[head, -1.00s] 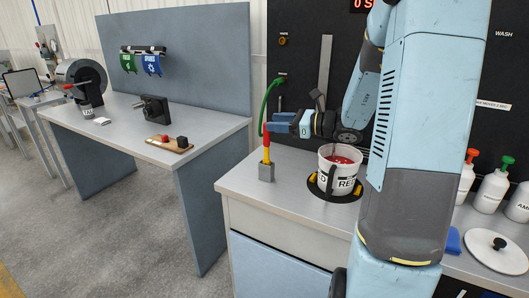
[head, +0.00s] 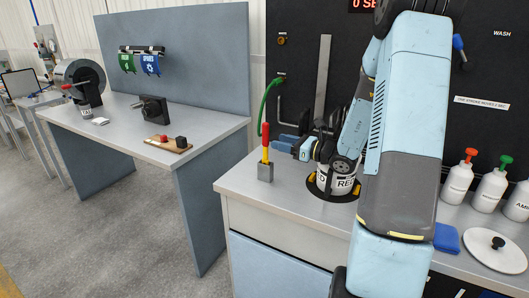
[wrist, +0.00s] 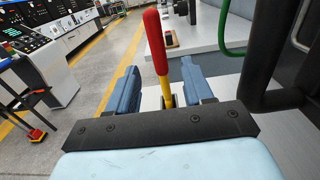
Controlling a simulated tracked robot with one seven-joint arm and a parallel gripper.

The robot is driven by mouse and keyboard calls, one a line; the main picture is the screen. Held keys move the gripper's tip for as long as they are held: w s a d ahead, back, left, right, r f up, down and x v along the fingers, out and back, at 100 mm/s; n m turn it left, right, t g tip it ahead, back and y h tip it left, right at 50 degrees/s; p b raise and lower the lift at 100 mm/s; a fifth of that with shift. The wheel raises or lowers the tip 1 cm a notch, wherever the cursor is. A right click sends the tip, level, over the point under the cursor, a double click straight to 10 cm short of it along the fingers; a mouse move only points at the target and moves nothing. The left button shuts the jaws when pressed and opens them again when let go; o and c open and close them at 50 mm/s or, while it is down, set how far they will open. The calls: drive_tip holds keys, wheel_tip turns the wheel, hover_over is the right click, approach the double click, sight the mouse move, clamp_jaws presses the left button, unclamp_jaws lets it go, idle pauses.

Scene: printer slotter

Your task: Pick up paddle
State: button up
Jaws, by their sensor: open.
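My gripper (head: 284,144) is open just to the right of the paddle in the head view. In the wrist view my gripper (wrist: 159,70) has a gap on both sides of it. The paddle's lower end is hidden in the holder.
A labelled white bucket (head: 337,186) sits in a dark ring, partly behind my arm. A green hose (head: 266,100) hangs from the black panel (head: 300,60) behind.

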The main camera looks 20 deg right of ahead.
sight(265, 146)
drive_tip(key=shift+x, duration=3.45)
clamp_jaws()
